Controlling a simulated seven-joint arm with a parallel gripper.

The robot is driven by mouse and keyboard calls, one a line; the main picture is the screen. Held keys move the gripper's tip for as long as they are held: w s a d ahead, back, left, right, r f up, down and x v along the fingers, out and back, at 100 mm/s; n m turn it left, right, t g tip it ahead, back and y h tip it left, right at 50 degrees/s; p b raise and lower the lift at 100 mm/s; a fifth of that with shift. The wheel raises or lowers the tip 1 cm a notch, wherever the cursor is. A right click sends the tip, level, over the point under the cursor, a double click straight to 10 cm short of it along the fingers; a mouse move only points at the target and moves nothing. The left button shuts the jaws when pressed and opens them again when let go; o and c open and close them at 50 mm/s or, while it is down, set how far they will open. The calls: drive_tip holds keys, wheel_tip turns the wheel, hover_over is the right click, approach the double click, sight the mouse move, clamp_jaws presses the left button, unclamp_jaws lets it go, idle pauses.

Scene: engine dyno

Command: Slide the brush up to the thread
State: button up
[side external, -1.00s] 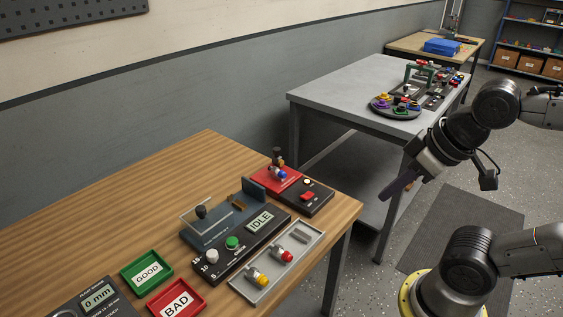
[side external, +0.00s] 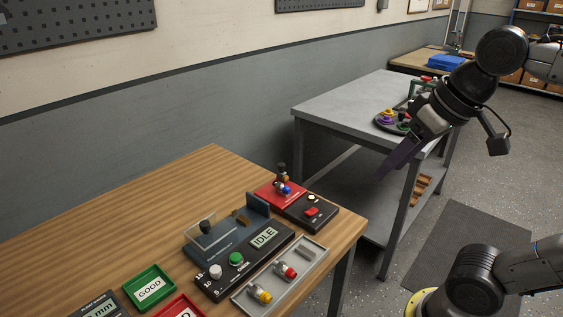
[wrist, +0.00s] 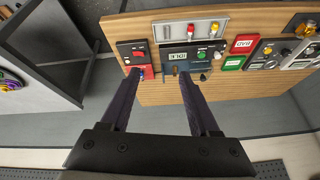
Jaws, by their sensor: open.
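A dark blue-grey fixture (side external: 222,232) stands on the wooden bench, with a clear guard, a black knob (side external: 207,227) and an upright blue block (side external: 258,205). A small brown piece (side external: 241,217) on it may be the brush, but is too small to be sure. I cannot make out a thread. A black panel with an IDLE display (side external: 264,237) lies in front; the display also shows in the wrist view (wrist: 180,70). My gripper (side external: 382,176) is open and empty, in the air right of the bench. In the wrist view my gripper (wrist: 156,74) has its fingers wide apart.
A red base (side external: 270,196) with a small part and a black switch box (side external: 311,212) stand at the bench's right end. A grey tray (side external: 245,303) holds yellow-ended and red-ended parts. A green GOOD bin (side external: 171,282) is at the front. A grey table (side external: 345,100) stands behind.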

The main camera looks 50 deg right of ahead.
drive_tip(key=w+d+r+m+g, duration=0.1)
drive_tip(key=w+d+r+m, duration=0.1)
drive_tip(key=w+r, duration=0.85)
drive_tip(key=m+g, duration=0.4)
drive_tip(key=m, duration=0.1)
hover_over(281, 164)
wheel_tip(281, 164, down, 20)
wheel_tip(281, 164, down, 13)
drive_tip(key=shift+d+f, duration=0.1)
drive_tip(key=shift+c, duration=0.4)
clamp_jaws()
